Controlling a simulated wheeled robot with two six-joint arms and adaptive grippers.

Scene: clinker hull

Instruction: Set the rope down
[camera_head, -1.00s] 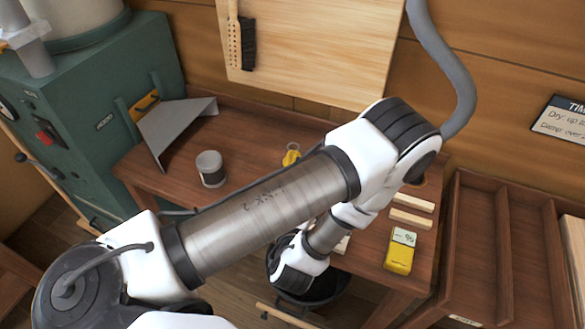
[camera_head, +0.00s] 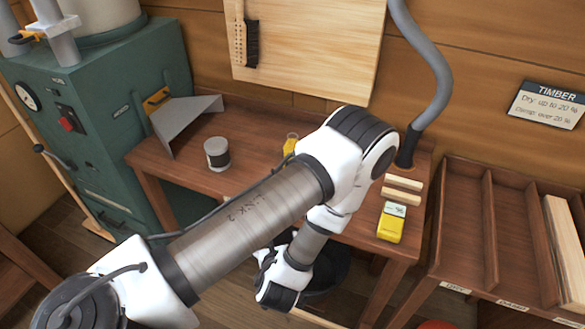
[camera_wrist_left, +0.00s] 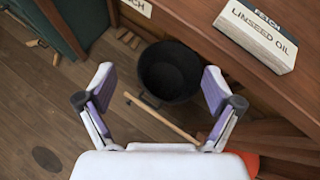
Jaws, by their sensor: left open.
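I see no rope in any view. My left gripper (camera_wrist_left: 158,72) is open in the wrist view, with its two fingers spread wide and nothing between them. It points down toward a black bucket (camera_wrist_left: 170,72) on the floor, and a wooden stick (camera_wrist_left: 160,118) lies below the bucket in the picture. In the head view my left arm crosses the middle, and its wrist hangs low in front of the table; the fingers cannot be made out there. My right gripper is not in view.
The wooden table (camera_head: 150,165) holds a grey pot (camera_head: 217,153), a yellow meter (camera_head: 391,222) and wood strips (camera_head: 402,190). A green machine (camera_head: 100,110) stands left, a divided wooden rack (camera_head: 465,220) right. A linseed oil box (camera_wrist_left: 258,35) sits near the gripper.

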